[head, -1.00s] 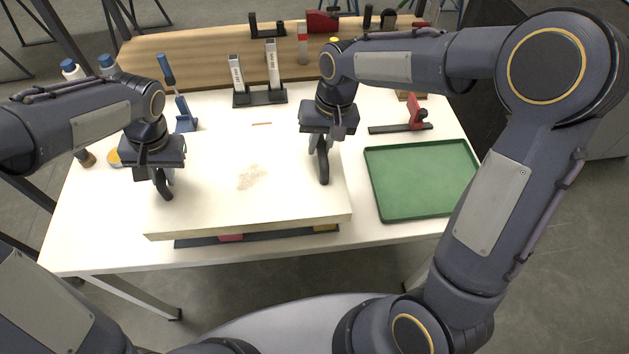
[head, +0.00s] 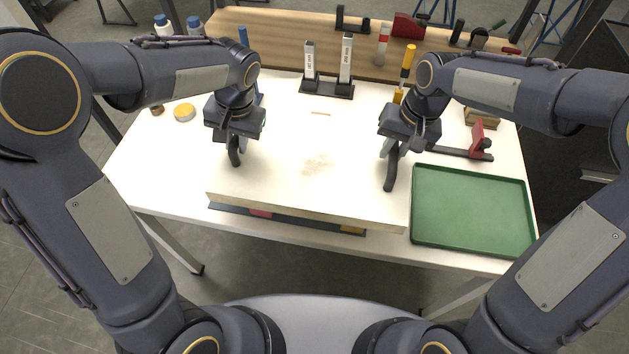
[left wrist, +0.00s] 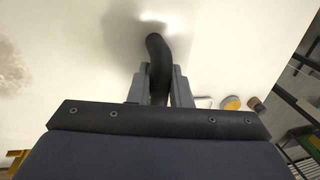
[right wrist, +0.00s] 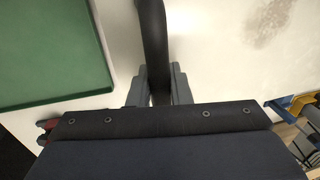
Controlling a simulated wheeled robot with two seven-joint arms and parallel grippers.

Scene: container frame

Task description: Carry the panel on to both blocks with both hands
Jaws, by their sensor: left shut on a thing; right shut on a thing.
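The panel (head: 300,195) is a wide cream-white board with a speckled brown patch in its middle. It lies level over the table front. My left gripper (head: 238,142) is shut on its dark left handle (head: 235,157); that handle also shows in the left wrist view (left wrist: 158,55). My right gripper (head: 393,148) is shut on the dark right handle (head: 390,178), also in the right wrist view (right wrist: 152,40). Under the panel's front edge show a pink block (head: 261,213) and a yellow block (head: 352,230) by a dark strip (head: 300,221). Whether panel and blocks touch is hidden.
A green tray (head: 470,243) lies close by the panel's right edge. Behind are a dark stand (head: 328,90) with two upright pale bars, a red-ended dark tool (head: 478,143) and a yellow round item (head: 184,112).

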